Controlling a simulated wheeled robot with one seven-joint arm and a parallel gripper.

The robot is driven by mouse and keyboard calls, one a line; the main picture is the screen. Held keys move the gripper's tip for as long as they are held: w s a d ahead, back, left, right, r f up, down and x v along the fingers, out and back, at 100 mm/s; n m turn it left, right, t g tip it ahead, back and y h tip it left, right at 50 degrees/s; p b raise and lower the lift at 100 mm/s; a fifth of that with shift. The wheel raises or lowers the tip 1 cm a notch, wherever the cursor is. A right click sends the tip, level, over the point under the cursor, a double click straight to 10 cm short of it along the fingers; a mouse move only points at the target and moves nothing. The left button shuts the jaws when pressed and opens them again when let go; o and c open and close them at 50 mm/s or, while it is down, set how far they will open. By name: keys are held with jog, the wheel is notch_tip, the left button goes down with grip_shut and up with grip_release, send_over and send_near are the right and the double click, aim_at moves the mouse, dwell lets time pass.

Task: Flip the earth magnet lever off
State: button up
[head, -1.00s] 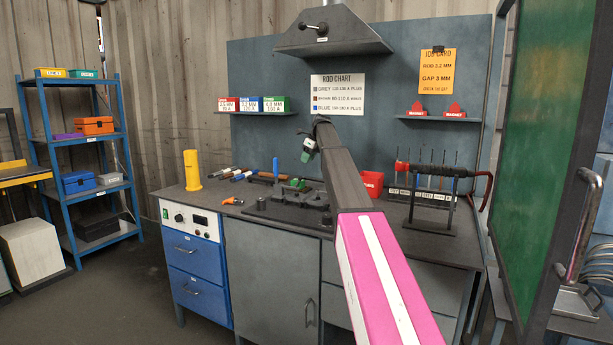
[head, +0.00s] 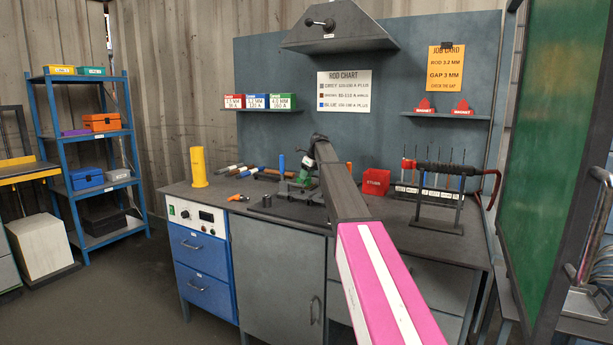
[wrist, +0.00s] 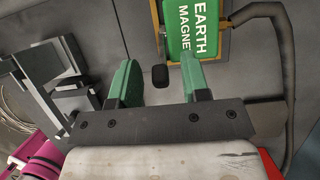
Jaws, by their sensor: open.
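The earth magnet (wrist: 190,35), a green block with white lettering in an orange-brown frame, is at the top of the wrist view. A small black knob (wrist: 160,76), which looks like the end of its lever, shows just below it. My gripper (wrist: 159,66) is open, its two green fingers on either side of the knob with gaps left and right. I cannot tell whether the fingers are level with the knob in height. In the head view my gripper (head: 304,178) is low over the bench; the magnet cannot be made out there.
A dark cable (wrist: 284,60) runs from the magnet down the right of the wrist view. A grey metal clamp-like fixture (wrist: 60,80) stands close at left. On the bench (head: 240,200) are a yellow cylinder (head: 198,167), a red box (head: 376,182) and a rod rack (head: 438,195).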

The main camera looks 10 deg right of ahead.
grip_shut()
jog(key=shift+w+a, duration=0.1)
jog(key=a+g+h, duration=0.1)
jog(key=w+r+g+h, duration=0.1)
jog(key=h, duration=0.1)
jog(key=shift+w+a, duration=0.2)
jog(key=shift+a, duration=0.15)
jog(key=shift+w+a+g+h, duration=0.25)
jog(key=shift+a+g+h, duration=0.15)
jog(key=shift+g+h, duration=0.35)
jog(key=shift+w+a+g+h, duration=0.25)
jog(key=shift+a+g+h, duration=0.25)
jog(key=shift+h, duration=0.45)
grip_release()
